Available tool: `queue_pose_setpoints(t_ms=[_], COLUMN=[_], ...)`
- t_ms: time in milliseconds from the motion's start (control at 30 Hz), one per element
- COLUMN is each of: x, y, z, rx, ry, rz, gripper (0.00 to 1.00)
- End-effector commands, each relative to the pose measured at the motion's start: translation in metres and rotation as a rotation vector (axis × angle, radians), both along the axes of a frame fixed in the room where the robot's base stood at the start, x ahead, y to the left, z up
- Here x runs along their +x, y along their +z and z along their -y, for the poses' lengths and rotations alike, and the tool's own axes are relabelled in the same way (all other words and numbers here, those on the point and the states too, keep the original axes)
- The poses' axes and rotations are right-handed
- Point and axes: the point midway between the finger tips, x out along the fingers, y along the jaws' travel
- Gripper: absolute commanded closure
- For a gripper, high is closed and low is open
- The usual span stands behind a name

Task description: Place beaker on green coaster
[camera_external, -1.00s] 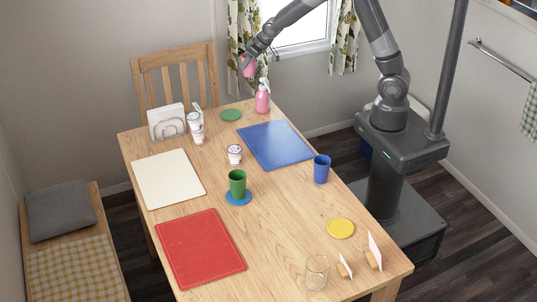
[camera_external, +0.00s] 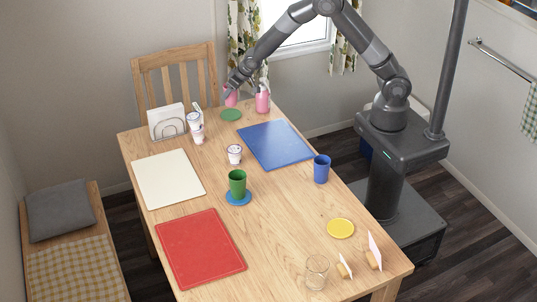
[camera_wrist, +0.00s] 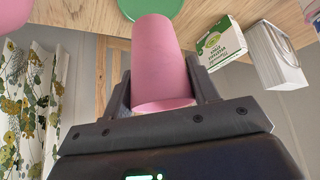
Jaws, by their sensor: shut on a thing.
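A pink beaker (camera_wrist: 160,62) is held between the two fingers of my gripper (camera_wrist: 162,92) in the wrist view. In the external view the pink beaker (camera_external: 231,97) is above the far end of the table, and my gripper (camera_external: 230,88) is shut on it. The green coaster (camera_external: 231,115) lies flat on the table just below the beaker in that view. In the wrist view part of the green coaster (camera_wrist: 150,8) shows beyond the beaker. The beaker appears apart from the coaster, though the exact gap is hard to tell.
A pink soap bottle (camera_external: 263,101) stands close right of the coaster. A blue mat (camera_external: 275,145) lies nearer. A green cup (camera_external: 237,183) stands on a blue coaster (camera_external: 239,199).

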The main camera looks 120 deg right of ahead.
Motion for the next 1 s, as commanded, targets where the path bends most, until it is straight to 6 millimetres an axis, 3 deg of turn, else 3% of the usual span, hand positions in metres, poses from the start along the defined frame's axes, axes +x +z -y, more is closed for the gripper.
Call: queue_pose_setpoints(t_ms=[167, 433, 800, 833, 1000], x=[0.005, 0.005, 0.005, 0.005, 0.005], y=[-0.008, -0.043, -0.047, -0.046, -0.046], z=[-0.002, -0.002, -0.002, -0.002, -0.002], rx=[0.000, 0.000, 0.000, -0.001, -0.001], ry=[-0.001, -0.001, 0.000, 0.000, 0.000], rz=[-0.002, -0.001, 0.000, 0.001, 0.001], gripper=[0.68, 0.68, 0.68, 0.43, 0.29])
